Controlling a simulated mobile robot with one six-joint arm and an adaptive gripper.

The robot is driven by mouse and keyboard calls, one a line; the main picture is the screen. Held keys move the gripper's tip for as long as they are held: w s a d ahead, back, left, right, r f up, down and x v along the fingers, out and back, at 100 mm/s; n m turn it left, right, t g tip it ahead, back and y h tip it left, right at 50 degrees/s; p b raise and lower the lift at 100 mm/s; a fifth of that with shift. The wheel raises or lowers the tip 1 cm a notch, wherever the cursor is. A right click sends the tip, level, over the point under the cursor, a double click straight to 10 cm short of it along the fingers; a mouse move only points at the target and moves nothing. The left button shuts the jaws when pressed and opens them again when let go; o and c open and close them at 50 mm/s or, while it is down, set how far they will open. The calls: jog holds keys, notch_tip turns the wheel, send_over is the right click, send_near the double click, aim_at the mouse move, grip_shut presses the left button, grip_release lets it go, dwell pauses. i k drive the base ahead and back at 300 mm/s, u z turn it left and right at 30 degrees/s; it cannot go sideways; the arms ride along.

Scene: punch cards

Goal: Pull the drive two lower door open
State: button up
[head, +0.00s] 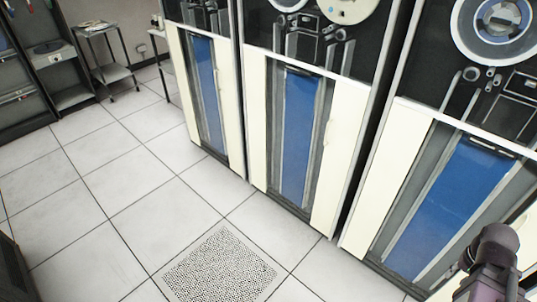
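Three tape drives stand in a row on the right side of the head view. No number can be read on them, so I cannot tell which is drive two. The middle drive's lower door (345,130) is cream, with a tall blue panel in grey framing; it looks shut, flush with the cabinet. The left drive's lower door (182,80) and the right drive's lower door (368,210) look alike and also appear shut. A dark part of my arm shows at the bottom right, in front of the right drive. My gripper's fingers are not visible.
The pale tiled floor (125,215) before the drives is open, with a perforated tile (222,268) near the bottom. A small cart (108,73) and a dark rack (45,60) stand at the far left. A dark edge shows at lower left.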

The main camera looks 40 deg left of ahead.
aim_at(351, 96)
jog(key=u, duration=1.3)
jog(key=k, duration=1.05)
jog(key=i, duration=0.95)
jog(key=u, duration=0.05)
